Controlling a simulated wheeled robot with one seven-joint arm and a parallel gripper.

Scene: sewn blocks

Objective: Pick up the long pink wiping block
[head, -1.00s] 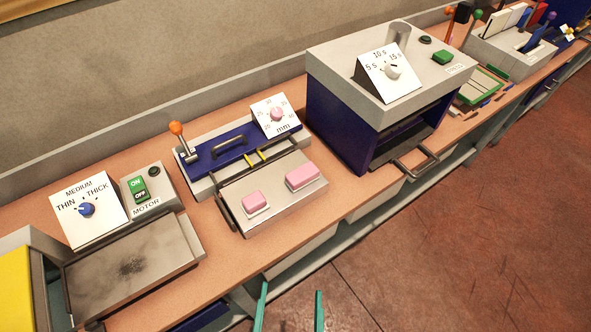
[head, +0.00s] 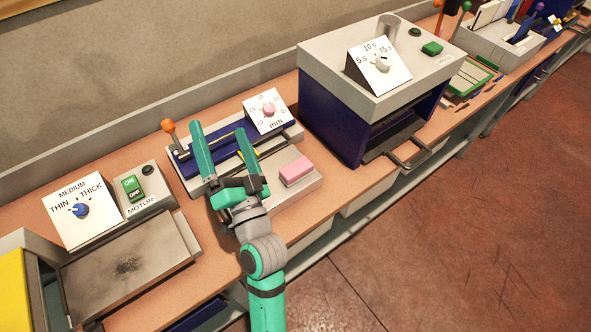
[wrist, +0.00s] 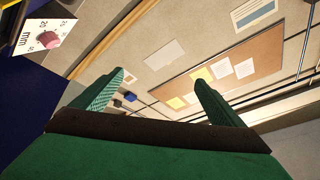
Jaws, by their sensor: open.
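The long pink block (head: 296,173) lies on the right part of the grey metal plate (head: 310,190) in the head view. The shorter pink block, seen earlier on the left part of that plate, is hidden behind my arm. My gripper (head: 220,140) is open and empty, above the left part of the plate and left of the long block. It does not touch the long block. In the wrist view its two green fingers (wrist: 160,92) are spread with nothing between them and face the wall. No pink block shows there.
A blue press with an orange-knobbed lever (head: 168,127) and a mm dial (head: 267,111) stands behind the plate. A grey and blue oven-like box (head: 335,110) stands to the right. A motor switch box (head: 140,190) and a thickness dial (head: 82,210) are at left.

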